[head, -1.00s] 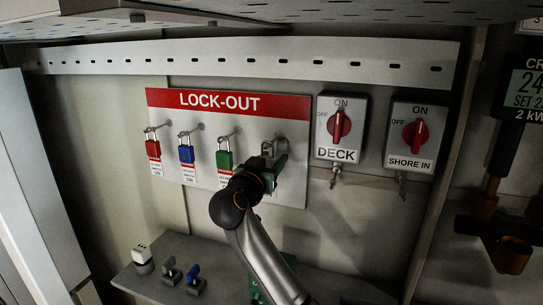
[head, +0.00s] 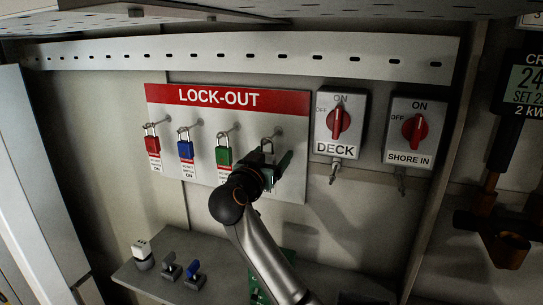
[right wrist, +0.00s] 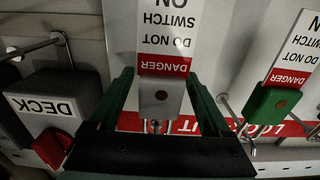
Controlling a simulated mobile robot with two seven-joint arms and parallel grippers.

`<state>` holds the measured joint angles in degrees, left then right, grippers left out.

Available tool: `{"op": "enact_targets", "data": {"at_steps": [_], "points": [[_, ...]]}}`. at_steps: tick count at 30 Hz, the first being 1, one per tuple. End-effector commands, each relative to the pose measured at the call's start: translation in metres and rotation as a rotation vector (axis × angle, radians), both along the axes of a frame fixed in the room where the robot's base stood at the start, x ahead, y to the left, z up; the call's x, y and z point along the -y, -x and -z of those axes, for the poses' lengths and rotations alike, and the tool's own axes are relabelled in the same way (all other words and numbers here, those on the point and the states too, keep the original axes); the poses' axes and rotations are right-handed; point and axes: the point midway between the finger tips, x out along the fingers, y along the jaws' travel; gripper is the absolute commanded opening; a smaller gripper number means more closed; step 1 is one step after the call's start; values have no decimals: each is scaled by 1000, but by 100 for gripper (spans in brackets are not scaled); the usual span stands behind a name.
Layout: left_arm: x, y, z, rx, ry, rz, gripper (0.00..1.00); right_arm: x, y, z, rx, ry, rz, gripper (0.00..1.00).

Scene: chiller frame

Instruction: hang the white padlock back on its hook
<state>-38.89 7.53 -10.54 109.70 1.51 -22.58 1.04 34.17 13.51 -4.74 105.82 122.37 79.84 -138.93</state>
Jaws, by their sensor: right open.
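The white padlock (right wrist: 160,97) shows in the right wrist view with a red-and-white danger tag hanging from it. It sits between the green fingers of my right gripper (right wrist: 157,82), which are open with a gap on both sides. In the head view my right gripper (head: 272,168) is at the right end of the lock-out board (head: 294,188) and hides most of the padlock. A shackle (head: 267,143) shows above it, by the rightmost hook (head: 278,132). How the shackle sits on the hook is too small to tell. My left gripper is out of view.
Red (head: 152,146), blue (head: 185,151) and green (head: 223,156) padlocks hang to the left. The DECK switch (head: 339,125) and SHORE IN switch (head: 416,132) are close on the right. A shelf (head: 215,285) below bears small parts.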

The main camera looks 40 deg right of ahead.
Motion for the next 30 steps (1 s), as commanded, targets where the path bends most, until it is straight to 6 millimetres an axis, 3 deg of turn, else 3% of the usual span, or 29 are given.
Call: {"op": "enact_targets", "data": {"at_steps": [7, 11, 24, 30], "points": [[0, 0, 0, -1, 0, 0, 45, -1, 0, 1, -2, -1, 0, 82], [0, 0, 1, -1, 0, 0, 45, -12, 5, 1, -1, -2, -3, 82], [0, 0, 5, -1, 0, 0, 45, -91, 47, 1, 1, -3, -3, 82], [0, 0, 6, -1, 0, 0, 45, -109, 56, 0, 0, -1, -1, 82]]}}
